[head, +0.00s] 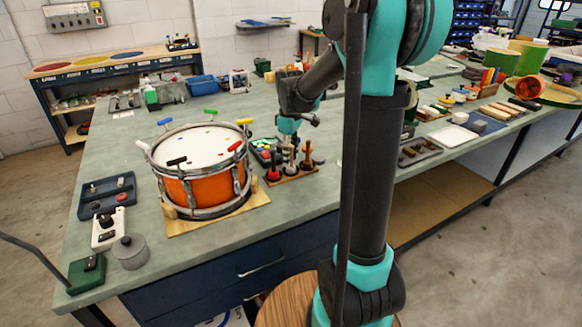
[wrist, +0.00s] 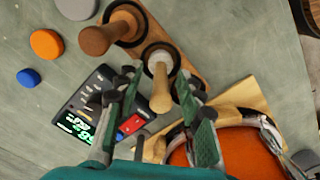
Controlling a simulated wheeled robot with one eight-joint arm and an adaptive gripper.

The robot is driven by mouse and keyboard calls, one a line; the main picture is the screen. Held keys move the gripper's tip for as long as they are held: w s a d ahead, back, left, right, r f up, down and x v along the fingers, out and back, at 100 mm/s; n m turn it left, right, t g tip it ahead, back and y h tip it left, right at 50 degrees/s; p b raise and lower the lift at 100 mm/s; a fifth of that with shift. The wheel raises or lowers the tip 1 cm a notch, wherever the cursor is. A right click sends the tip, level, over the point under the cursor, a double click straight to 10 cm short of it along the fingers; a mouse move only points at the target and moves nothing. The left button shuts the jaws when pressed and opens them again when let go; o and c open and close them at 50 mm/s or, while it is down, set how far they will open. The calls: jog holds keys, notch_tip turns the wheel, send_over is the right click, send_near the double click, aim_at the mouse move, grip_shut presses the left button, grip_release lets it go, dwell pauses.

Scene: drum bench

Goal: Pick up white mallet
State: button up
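The mallet with a white part (wrist: 160,58) low on it and a pale wooden handle (wrist: 161,97) stands in a black ring on a wooden rack (wrist: 192,67), in the wrist view. My gripper (wrist: 158,82) is open, with one finger on each side of this handle; I cannot tell whether they touch it. A brown mallet (wrist: 97,39) stands in the ring to its left. In the head view the rack (head: 297,180) holds several upright mallets right of the drum, and my gripper (head: 289,140) is just above them. The white part cannot be made out there.
An orange drum (head: 205,187) on a wooden board stands left of the rack; its edge (wrist: 240,147) fills the wrist view's lower right. A device with a green display (wrist: 84,120) lies beside the rack. Orange (wrist: 46,44) and blue (wrist: 28,77) discs lie at left.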

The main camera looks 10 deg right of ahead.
jog(key=shift+f, duration=0.25)
jog(key=shift+c, duration=0.6)
grip_shut()
jog(key=shift+r, duration=0.1)
